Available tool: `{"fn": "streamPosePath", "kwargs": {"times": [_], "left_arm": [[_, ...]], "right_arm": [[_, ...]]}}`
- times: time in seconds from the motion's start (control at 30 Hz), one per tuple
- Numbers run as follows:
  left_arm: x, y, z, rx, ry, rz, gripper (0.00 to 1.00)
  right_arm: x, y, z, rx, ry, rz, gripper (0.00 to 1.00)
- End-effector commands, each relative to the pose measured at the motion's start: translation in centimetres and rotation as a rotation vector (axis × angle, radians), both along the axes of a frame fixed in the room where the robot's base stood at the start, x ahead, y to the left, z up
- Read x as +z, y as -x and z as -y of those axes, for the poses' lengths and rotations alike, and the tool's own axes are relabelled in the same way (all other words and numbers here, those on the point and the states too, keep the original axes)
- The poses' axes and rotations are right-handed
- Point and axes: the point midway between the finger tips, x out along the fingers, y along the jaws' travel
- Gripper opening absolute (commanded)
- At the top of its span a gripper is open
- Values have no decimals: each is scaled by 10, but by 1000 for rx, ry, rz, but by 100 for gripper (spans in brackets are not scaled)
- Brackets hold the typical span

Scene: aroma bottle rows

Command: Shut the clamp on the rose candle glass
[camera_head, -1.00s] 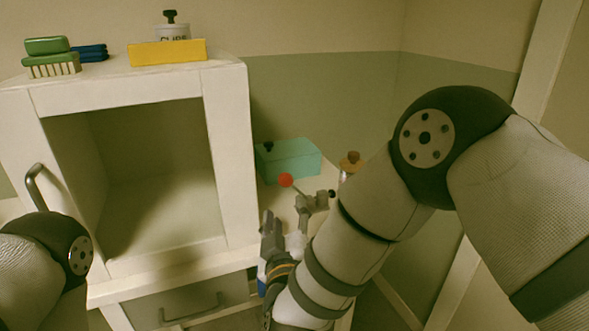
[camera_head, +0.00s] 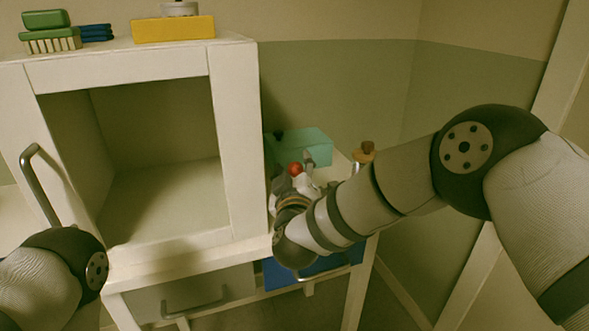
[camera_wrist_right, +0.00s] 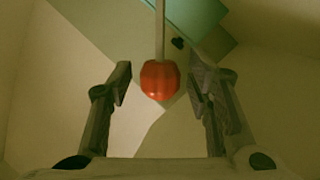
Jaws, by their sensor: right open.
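A red ball knob (camera_head: 295,169) on a thin rod belongs to the clamp, whose grey body is mostly hidden behind my right arm. The red knob (camera_wrist_right: 160,80) shows clearly in the right wrist view, between the fingers, with a gap on each side. My right gripper (camera_wrist_right: 161,84) is open around it and not visibly touching. In the head view the right gripper (camera_head: 292,177) is partly covered by its own wrist. I cannot make out the rose candle glass. My left arm shows at the lower left, but its gripper is out of view.
A teal box (camera_head: 304,148) stands behind the knob. A wooden-topped item (camera_head: 364,153) stands to the right, beside my forearm. The open white cabinet (camera_head: 236,135) rises close on the left. A yellow box (camera_head: 173,29) and brushes sit on top. A blue item (camera_head: 285,274) is below.

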Motion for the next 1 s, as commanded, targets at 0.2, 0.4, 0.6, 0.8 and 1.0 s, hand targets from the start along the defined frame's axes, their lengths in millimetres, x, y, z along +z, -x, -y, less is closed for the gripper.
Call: {"fn": "streamPosePath", "kwargs": {"times": [0.2, 0.4, 0.6, 0.8, 1.0], "left_arm": [[0, 0, 0, 0, 0, 1, 40], [0, 0, 0, 0, 0, 1, 40], [4, -4, 0, 0, 0, 13, 40], [14, -13, 0, 0, 0, 46, 40], [23, -23, 0, 2, 0, 81, 40]], "right_arm": [[0, 0, 0, 0, 0, 0, 7], [0, 0, 0, 0, -1, 0, 0], [5, 0, 3, -1, -32, -7, 0], [15, -3, 11, 0, -139, -38, 0], [22, -7, 23, -1, -283, -85, 0]]}}
